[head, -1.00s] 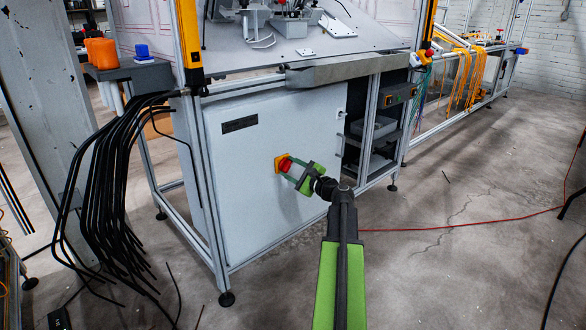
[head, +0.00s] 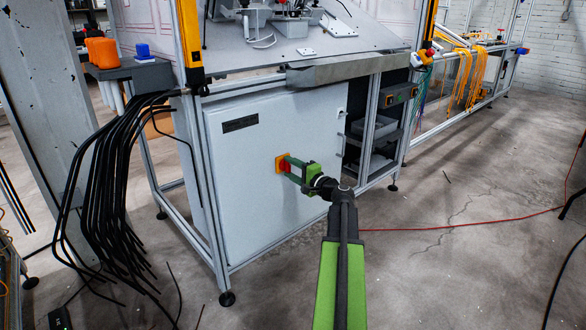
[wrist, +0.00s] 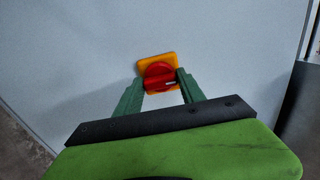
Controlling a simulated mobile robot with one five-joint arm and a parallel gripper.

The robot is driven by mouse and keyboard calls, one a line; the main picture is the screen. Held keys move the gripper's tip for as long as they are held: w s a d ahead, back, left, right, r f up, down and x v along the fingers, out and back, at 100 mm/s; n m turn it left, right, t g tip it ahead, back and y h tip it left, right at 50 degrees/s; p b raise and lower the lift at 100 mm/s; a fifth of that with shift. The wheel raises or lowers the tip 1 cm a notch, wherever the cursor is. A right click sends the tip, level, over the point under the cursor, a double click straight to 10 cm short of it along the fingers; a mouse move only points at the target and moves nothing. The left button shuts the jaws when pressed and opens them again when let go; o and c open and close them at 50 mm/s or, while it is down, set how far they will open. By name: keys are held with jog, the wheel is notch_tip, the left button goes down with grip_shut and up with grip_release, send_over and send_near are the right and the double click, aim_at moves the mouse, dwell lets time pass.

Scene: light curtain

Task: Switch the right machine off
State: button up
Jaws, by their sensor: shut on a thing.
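The right machine's grey-white cabinet door (head: 255,205) carries a red rotary switch knob on a yellow square plate (head: 278,165). In the wrist view the red knob (wrist: 158,72) lies between my two green fingers, and the yellow plate (wrist: 144,63) looks tilted. My gripper (head: 288,167) is at the switch, in front of the door, and is shut on the red knob. The fingers partly hide the knob in the head view. The knob's exact switch setting cannot be read.
A metal frame post (head: 208,210) stands left of the door, with black cables (head: 95,190) hanging further left. A shelf with grey bins (head: 372,130) is to the right. A red cable (head: 450,225) crosses the otherwise mostly open floor at right.

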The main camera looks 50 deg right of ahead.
dwell(0.6)
jog(key=o, duration=1.4)
jog(key=shift+c, duration=0.2)
jog(key=s+a, duration=0.1)
jog(key=s, duration=1.6)
jog(key=shift+s+a, duration=0.15)
jog(key=shift+s, duration=0.05)
